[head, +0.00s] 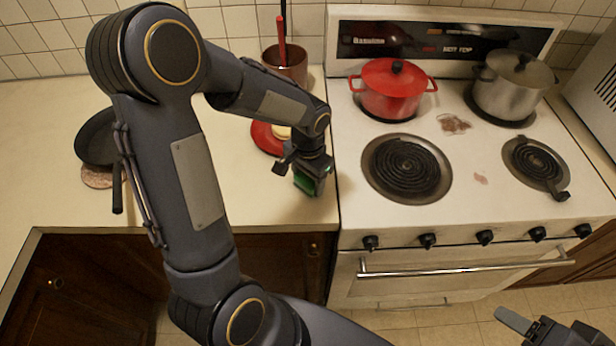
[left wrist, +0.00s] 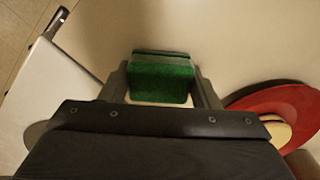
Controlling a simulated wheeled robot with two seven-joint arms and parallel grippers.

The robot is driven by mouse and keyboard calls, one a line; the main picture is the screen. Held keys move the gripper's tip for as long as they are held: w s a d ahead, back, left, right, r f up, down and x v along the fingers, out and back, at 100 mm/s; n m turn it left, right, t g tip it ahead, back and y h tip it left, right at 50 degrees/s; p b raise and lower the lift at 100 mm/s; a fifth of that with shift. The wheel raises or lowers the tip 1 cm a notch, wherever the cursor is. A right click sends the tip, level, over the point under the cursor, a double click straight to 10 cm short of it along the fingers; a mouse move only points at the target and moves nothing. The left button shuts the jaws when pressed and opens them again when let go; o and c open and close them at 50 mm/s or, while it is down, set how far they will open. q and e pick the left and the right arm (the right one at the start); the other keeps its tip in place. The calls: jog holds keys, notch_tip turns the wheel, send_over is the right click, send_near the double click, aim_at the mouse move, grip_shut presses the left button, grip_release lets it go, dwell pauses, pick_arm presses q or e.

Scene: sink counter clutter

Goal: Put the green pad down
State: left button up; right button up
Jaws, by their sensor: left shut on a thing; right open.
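The green pad (head: 305,184) is in my left gripper (head: 306,172), low over the cream counter (head: 250,205) near its right end beside the stove. In the left wrist view the pad (left wrist: 160,80) sits between the two fingers of my left gripper (left wrist: 163,88), with a darker strip along its far edge. I cannot tell whether the pad touches the counter. My right gripper (head: 540,328) is open at the bottom right of the head view, in front of the stove, and partly cut off by the frame.
A red plate (head: 266,138) with a pale round item lies behind the left gripper, near a brown pot (head: 287,66). A dark pan (head: 96,140) is at the left. The stove (head: 470,215) holds a red pot (head: 392,92) and a steel pot (head: 513,88). Counter left of the gripper is clear.

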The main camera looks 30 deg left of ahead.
aim_at(308, 179)
pick_arm(q)
jog(key=shift+f, duration=0.2)
jog(key=o, duration=1)
jog(key=shift+r, duration=0.1)
notch_tip(308, 179, up, 12)
jog(key=s+d+n+t+h, duration=0.1)
jog(key=s+t, duration=0.1)
jog(key=s, duration=0.3)
jog(key=s+d+r+n+t+h, duration=0.1)
jog(key=s+n, duration=0.1)
jog(key=s, duration=0.4)
jog(key=s+d+n+t+h, duration=0.1)
jog(key=s+d+t, duration=0.1)
jog(key=s, duration=0.3)
jog(key=shift+s+d+r+t+h, duration=0.1)
jog(key=shift+s+r+t+h, duration=0.2)
jog(key=shift+s+r+h, duration=0.1)
